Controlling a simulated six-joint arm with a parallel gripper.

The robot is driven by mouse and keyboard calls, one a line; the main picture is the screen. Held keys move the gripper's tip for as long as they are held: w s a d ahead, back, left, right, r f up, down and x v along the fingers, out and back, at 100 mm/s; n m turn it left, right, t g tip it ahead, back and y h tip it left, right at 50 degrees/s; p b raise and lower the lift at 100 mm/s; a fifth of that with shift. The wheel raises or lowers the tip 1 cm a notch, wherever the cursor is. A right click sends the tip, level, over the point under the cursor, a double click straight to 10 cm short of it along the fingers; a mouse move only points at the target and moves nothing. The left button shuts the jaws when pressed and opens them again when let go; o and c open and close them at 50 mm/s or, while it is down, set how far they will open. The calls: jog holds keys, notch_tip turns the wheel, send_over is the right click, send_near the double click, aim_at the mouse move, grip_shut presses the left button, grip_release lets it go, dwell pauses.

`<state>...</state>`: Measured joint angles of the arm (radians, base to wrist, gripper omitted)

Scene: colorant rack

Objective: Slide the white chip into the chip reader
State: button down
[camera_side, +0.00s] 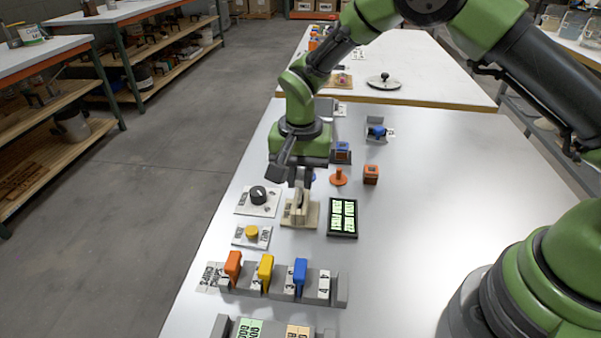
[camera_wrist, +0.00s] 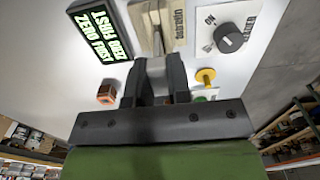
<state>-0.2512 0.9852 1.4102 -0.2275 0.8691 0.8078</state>
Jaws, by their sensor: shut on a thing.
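My gripper (camera_side: 299,184) points down just above the beige chip reader (camera_side: 312,215) and is shut on the white chip (camera_side: 299,203). In the wrist view, my gripper's fingers (camera_wrist: 157,72) close around the pale chip (camera_wrist: 155,64), mostly hidden between them. The reader (camera_wrist: 172,22) lies just beyond the fingertips there, with a dark slot line in its middle. The chip's lower end is at the reader's top; I cannot tell how deep it sits in the slot.
A black display (camera_side: 342,217) with green text stands right of the reader. A black knob (camera_side: 258,195) and yellow button (camera_side: 251,233) are at its left. A grey rack (camera_side: 340,290) in front holds orange, yellow and blue chips. The table's right side is clear.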

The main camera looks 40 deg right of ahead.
aim_at(301, 192)
jog(key=shift+f, duration=1.95)
jog(key=c, duration=1)
grip_release()
